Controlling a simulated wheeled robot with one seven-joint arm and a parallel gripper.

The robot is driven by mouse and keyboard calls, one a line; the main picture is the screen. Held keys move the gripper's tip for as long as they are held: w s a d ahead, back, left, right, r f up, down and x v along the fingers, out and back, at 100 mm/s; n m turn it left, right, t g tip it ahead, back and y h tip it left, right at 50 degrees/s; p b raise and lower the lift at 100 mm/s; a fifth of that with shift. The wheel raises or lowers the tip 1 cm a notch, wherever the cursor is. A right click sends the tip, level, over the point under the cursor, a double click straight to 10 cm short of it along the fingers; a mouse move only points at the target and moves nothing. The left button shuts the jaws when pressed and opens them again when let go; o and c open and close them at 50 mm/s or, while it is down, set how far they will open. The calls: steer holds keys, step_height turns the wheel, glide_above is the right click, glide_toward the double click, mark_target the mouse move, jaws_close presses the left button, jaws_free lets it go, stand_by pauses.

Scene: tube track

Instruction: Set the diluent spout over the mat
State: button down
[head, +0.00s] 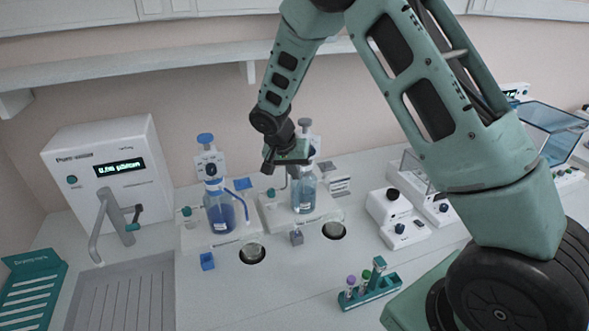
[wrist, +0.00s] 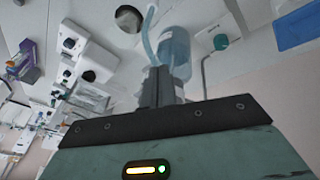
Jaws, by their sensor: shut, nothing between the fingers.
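Two bottle-top dispensers stand on the bench. The left one (head: 220,212) has a blue cap, darker blue liquid and a blue spout tube (head: 243,207) curving down to its right. The right one (head: 304,195) has a grey cap and paler liquid. I cannot read which is the diluent. My gripper (head: 268,167) is shut and empty beside the right dispenser's upper part, partly covering it. In the wrist view the shut fingers (wrist: 160,88) overlap the right bottle (wrist: 176,50) and its pale spout tube (wrist: 149,35); contact is unclear. Dark round mats (head: 252,261) (head: 334,237) lie in front, each bearing a clear vessel.
A water unit (head: 110,165) with a tap stands at the left. A teal tube rack (head: 372,288) is at the front, and white devices (head: 395,207) stand right of the dispensers. A blue block (head: 207,261) and a grey block (head: 296,237) lie near the mats.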

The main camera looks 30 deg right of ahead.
steer(key=shift+s+d+n+b, duration=0.35)
steer(key=shift+n+b, duration=0.25)
steer(key=shift+b, duration=0.2)
steer(key=shift+s+d+f+n+t+b, duration=0.15)
steer(key=shift+s+d+n+t+b, duration=0.25)
steer(key=shift+n+b, duration=0.3)
steer(key=s+d+n+t+y, duration=0.1)
steer(key=d+n+y, duration=0.1)
steer(key=d+n, duration=0.4)
steer(key=shift+s+d+n+t+b, duration=0.2)
steer(key=shift+s+n+t+b, duration=0.15)
steer(key=shift+s+n+t, duration=0.05)
steer(key=shift+w+a, duration=0.1)
steer(key=shift+w, duration=0.05)
steer(key=shift+w+a, duration=0.4)
steer(key=shift+w, duration=0.1)
